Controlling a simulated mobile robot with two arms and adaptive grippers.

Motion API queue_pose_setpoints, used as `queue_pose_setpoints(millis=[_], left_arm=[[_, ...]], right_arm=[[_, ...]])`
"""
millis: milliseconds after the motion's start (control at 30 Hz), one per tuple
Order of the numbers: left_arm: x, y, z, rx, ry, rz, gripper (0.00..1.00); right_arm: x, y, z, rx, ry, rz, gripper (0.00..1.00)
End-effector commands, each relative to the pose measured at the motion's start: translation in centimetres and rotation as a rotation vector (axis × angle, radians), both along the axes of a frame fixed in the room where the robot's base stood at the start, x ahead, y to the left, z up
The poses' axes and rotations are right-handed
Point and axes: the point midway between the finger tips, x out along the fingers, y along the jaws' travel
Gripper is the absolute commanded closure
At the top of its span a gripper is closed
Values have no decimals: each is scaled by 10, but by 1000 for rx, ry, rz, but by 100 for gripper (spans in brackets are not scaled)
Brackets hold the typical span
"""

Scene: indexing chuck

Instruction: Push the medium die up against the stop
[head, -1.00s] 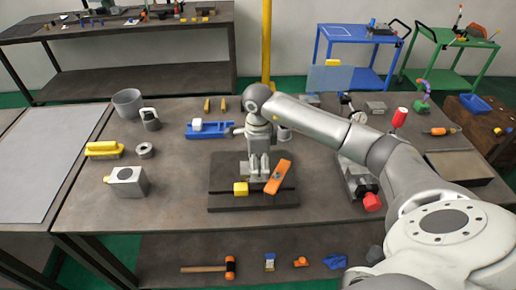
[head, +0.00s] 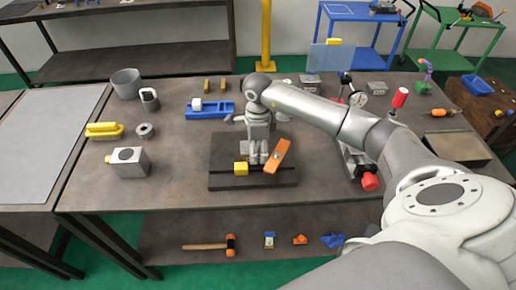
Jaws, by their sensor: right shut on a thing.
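A dark rectangular base plate (head: 225,182) lies on the workbench in the middle of the head view. A small yellow block (head: 241,168) and a tilted orange bar (head: 277,156) sit on it. My right gripper (head: 258,154) points down over the plate, between the yellow block and the orange bar. Its fingers are closed, and what they hold is mostly hidden. A pale grey block (head: 245,148) shows just left of the fingers. I cannot tell for sure which piece is the medium die or the stop. My left gripper is not in view.
A red-knobbed device (head: 368,180) stands right of the plate. The front left bench top is clear.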

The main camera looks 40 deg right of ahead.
Motion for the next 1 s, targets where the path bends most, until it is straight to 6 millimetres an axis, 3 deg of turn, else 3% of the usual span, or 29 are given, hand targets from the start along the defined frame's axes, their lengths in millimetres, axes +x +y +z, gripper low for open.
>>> queue_pose_setpoints(millis=[33,133,1000], left_arm=[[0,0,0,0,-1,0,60],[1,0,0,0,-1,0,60],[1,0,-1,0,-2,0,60]], right_arm=[[0,0,0,0,0,0,88],[0,0,0,0,0,0,100],[-5,3,0,1,2,1,100]])
